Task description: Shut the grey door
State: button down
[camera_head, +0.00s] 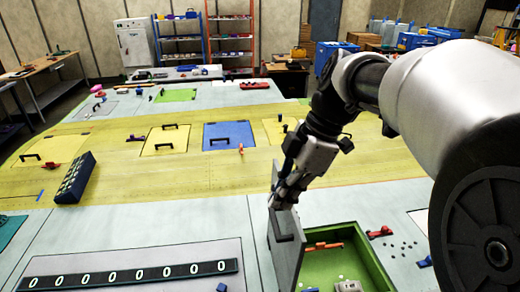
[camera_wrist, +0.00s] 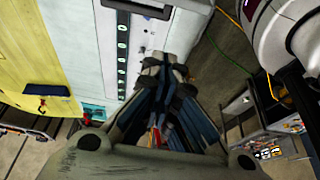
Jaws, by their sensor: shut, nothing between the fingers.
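The grey door (camera_head: 287,246) stands open, roughly upright, along the left side of a green-lined compartment (camera_head: 352,240) in the head view. My gripper (camera_head: 280,198) is at the door's upper part. The fingers are shut with nothing between them. They overlap the door's top edge in the picture; I cannot tell whether they touch it. In the wrist view my gripper (camera_wrist: 165,66) reaches up the middle, and I cannot make out the door clearly there.
Inside the compartment are an orange-red tool (camera_head: 324,246) and small light parts (camera_head: 348,285). A red clamp (camera_head: 379,232) lies right of it. A numbered counter strip (camera_head: 130,275) lies left of the door. A dark block (camera_head: 75,178) sits on the yellow panel.

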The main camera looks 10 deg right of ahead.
send_over(281, 238)
jog(key=a, duration=0.3)
notch_tip(281, 238, down, 7)
jog(key=d+p, duration=0.1)
jog(key=d, duration=0.3)
jog(key=shift+d, duration=0.1)
